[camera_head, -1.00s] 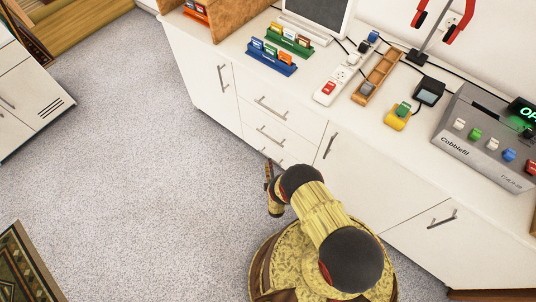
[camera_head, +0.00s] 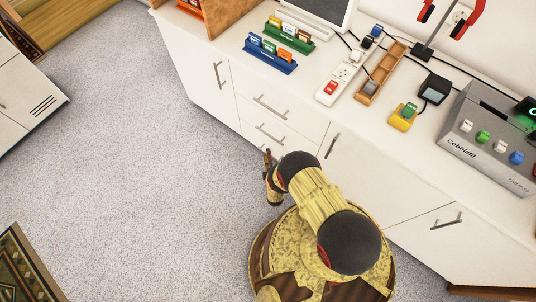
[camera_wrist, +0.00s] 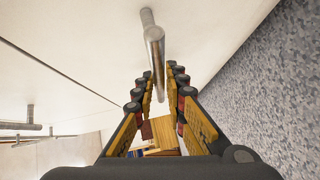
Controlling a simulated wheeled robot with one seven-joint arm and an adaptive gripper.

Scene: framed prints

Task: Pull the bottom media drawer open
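The white bottom drawer front (camera_wrist: 215,35) fills the upper part of the wrist view. Its metal bar handle (camera_wrist: 153,45) runs down between the two fingers of my gripper (camera_wrist: 162,80). My gripper is open, with a finger on each side of the bar and gaps still showing. In the head view my gripper (camera_head: 268,163) is low beside the drawer stack. My arm hides most of the bottom drawer there. The top drawer (camera_head: 285,112) and the middle drawer (camera_head: 255,131) look closed above it.
Another handle (camera_wrist: 22,127) lies beyond a seam in the wrist view. A cabinet door (camera_head: 350,165) stands right of the drawers. The counter (camera_head: 310,75) holds card racks, a power strip and a grey device (camera_head: 490,140). The speckled floor (camera_head: 150,170) to the left is clear.

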